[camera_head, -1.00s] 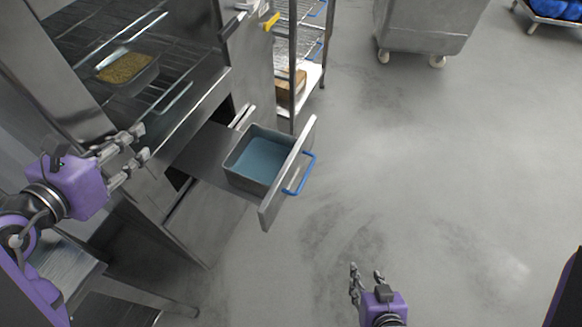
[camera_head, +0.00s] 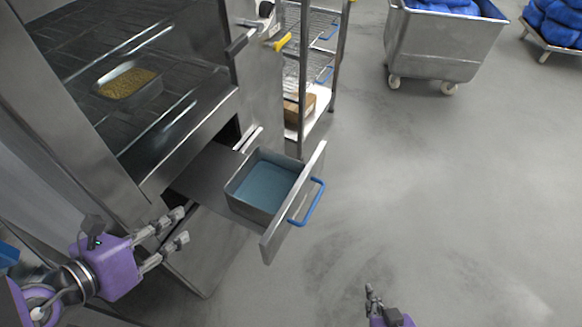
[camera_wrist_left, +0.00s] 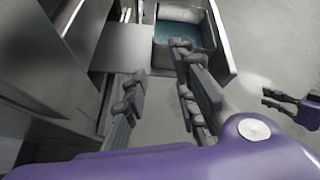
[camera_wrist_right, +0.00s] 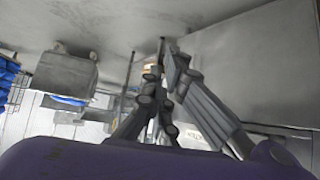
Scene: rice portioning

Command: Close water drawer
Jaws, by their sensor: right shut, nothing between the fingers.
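The water drawer stands pulled out of the steel cabinet, its front panel (camera_head: 293,210) bearing a blue handle (camera_head: 316,203). A grey metal pan of bluish water (camera_head: 265,188) sits in the drawer and also shows at the top of the left wrist view (camera_wrist_left: 185,32). My left gripper (camera_head: 182,226) is open and empty, left of and nearer than the drawer, apart from it. My right gripper (camera_head: 371,297) is shut and empty at the bottom edge of the head view, away from the drawer; its fingers show close together in the right wrist view (camera_wrist_right: 160,85).
A pan of yellowish grain (camera_head: 128,84) rests inside the cabinet above the drawer. A wire shelf rack (camera_head: 308,75) stands behind the drawer. A grey wheeled bin (camera_head: 440,50) with blue bags is at the back. The floor (camera_head: 420,190) right of the drawer is clear.

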